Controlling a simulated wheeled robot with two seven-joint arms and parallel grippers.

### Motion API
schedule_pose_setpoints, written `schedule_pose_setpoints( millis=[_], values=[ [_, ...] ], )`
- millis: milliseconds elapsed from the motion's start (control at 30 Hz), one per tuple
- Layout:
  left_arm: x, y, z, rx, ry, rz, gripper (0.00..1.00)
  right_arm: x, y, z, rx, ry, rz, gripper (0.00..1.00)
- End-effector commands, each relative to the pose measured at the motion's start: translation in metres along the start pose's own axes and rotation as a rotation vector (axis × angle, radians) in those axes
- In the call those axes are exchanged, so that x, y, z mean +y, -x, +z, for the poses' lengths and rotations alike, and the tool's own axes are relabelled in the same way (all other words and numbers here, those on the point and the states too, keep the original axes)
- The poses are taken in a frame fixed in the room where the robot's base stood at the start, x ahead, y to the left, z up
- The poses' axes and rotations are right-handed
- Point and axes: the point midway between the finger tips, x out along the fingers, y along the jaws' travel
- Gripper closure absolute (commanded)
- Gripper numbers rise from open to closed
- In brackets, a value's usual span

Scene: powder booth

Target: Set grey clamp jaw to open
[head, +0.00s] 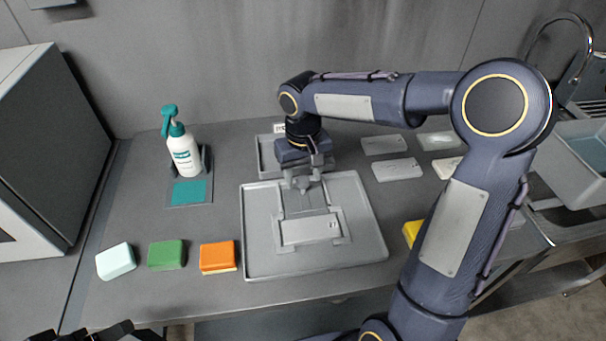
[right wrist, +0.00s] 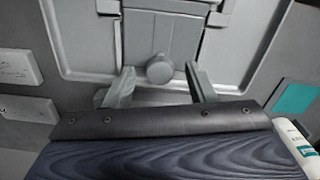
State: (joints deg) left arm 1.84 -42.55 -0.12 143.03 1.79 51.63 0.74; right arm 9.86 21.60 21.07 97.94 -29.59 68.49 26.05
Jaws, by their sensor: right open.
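The grey clamp jaw (head: 306,202) is a flat sliding plate in a fixture on the grey tray, with a pale plate (head: 310,229) at its near side. In the right wrist view the jaw (right wrist: 161,35) carries a round grey knob (right wrist: 160,69). My right gripper (head: 303,184) reaches down over the far end of the fixture. Its open fingers (right wrist: 159,80) stand on either side of the knob, with gaps visible on both sides. Dark parts at the bottom left of the head view seem to be my left gripper (head: 95,334), mostly cut off.
The grey tray (head: 258,255) lies mid-bench. Pale plates (head: 397,169) and a yellow block (head: 411,232) lie right, near my right arm. A sink basin is far right.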

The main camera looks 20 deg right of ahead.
Motion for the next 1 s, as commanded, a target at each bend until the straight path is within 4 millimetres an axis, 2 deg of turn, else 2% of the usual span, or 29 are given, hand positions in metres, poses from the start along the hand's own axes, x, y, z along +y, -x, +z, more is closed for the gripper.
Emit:
schedule_pose_setpoints(
  millis=[333,700,867,1000],
  values=[
    [0.000,0.000,0.000,0.000,0.000,0.000,0.28,0.000,-0.005,0.000,0.001,0.000,0.000,0.51],
    [0.000,0.000,0.000,0.000,0.000,0.000,0.28,0.000,-0.005,0.000,0.001,0.000,0.000,0.99],
    [0.000,0.000,0.000,0.000,0.000,0.000,0.28,0.000,-0.005,0.000,0.001,0.000,0.000,1.00],
    [0.002,0.005,-0.002,0.000,0.000,0.000,0.28,0.002,-0.003,-0.013,0.001,-0.002,-0.002,1.00]
  ],
)
